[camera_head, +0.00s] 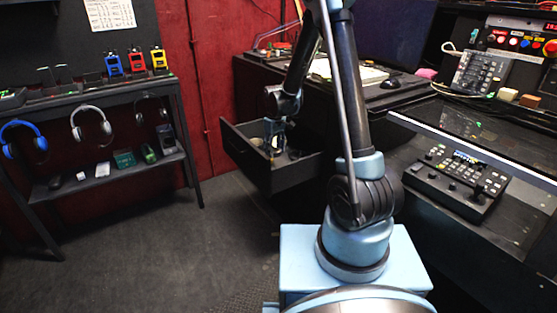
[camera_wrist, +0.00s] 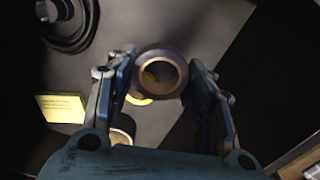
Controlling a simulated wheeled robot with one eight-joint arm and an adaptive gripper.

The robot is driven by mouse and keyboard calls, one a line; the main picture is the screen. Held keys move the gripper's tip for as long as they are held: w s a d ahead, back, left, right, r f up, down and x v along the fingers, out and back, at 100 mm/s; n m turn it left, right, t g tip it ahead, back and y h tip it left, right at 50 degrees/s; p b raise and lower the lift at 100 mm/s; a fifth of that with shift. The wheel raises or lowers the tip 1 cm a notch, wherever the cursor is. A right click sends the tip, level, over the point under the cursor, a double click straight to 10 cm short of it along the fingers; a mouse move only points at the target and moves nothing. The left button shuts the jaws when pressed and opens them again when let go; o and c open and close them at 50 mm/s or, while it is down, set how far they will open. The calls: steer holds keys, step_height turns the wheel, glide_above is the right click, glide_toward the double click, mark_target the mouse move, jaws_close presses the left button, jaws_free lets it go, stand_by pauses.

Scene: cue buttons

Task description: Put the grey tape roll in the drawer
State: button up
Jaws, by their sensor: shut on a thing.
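The drawer (camera_head: 296,174) stands pulled open from the dark desk. My gripper (camera_head: 274,147) reaches down over the drawer's opening in the head view. In the wrist view my gripper (camera_wrist: 160,88) is shut on the grey tape roll (camera_wrist: 160,56), a ring with a dark rim that sits between the fingertips. The roll's hole faces the camera, and something yellow shows through and below it. The grey drawer floor (camera_wrist: 125,25) appears beneath. I cannot tell whether the roll touches the floor.
In the wrist view a black coiled cable (camera_wrist: 68,40) lies upper left, a yellow note (camera_wrist: 60,108) at left, and another round brownish item (camera_wrist: 122,130) below the roll. A shelf with headphones (camera_head: 90,125) stands left in the head view. The floor (camera_head: 160,250) between is clear.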

steer(key=shift+s+f, duration=0.1)
steer(key=shift+f, duration=4.45)
steer(key=o, duration=0.9)
steer(key=shift+o, duration=0.2)
